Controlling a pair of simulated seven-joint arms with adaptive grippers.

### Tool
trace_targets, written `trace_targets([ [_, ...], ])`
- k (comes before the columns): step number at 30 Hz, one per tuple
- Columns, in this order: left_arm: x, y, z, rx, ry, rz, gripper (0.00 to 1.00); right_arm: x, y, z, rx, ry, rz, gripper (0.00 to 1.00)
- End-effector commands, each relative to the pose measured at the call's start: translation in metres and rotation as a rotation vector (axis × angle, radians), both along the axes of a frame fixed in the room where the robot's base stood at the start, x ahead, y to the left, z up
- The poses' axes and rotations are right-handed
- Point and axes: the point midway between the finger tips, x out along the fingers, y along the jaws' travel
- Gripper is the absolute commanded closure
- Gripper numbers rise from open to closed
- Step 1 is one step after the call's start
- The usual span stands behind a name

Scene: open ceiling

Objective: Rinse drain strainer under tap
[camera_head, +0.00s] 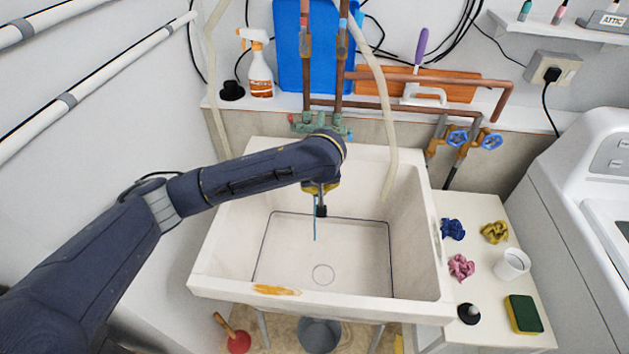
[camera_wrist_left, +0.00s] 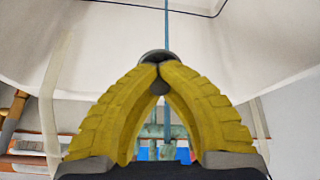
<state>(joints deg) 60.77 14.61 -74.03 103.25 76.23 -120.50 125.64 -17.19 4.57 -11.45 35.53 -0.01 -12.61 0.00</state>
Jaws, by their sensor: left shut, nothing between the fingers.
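My left gripper (camera_head: 320,206) hangs over the white sink (camera_head: 209,265), fingers pointing down, below the green tap fitting (camera_head: 320,126). Its yellow fingers meet at the tips in the left wrist view (camera_wrist_left: 158,70). A small dark grey rounded shape (camera_wrist_left: 154,56) shows at the fingertips; I cannot tell what it is. A thin blue line (camera_head: 314,228), like a water stream, runs down by the gripper, and it also shows in the left wrist view (camera_wrist_left: 167,22). A round drain mark (camera_head: 323,274) is on the sink floor. I cannot pick out the strainer for certain. My right gripper is out of view.
An orange-brown smear (camera_head: 276,290) marks the sink's front rim. The right side top holds cloths (camera_head: 461,267), a white cup (camera_head: 511,264), a sponge (camera_head: 524,314) and a small black round thing (camera_head: 468,313). A pale hose (camera_head: 383,95) hangs into the sink.

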Motion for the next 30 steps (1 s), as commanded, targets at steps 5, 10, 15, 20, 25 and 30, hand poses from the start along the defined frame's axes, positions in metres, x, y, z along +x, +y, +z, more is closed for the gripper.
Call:
trace_targets([
  [5, -0.013, 0.0, 0.0, 0.0, 0.0, -0.001, 1.0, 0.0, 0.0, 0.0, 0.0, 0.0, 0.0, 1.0],
  [10, -0.024, 0.0, 0.0, 0.0, 0.0, -0.001, 1.0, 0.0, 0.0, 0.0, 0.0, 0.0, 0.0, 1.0],
  [15, -0.035, 0.0, 0.0, 0.0, 0.0, -0.002, 1.0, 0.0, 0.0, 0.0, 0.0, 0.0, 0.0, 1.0],
  [20, -0.046, 0.0, 0.0, 0.0, 0.0, -0.002, 1.0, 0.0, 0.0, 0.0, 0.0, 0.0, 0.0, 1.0],
  [25, -0.054, 0.0, 0.0, -0.001, 0.0, 0.0, 1.0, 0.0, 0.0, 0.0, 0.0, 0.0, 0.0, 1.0],
  [30, -0.057, 0.0, 0.0, 0.001, -0.001, -0.001, 1.0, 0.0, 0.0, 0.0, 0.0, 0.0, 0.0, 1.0],
])
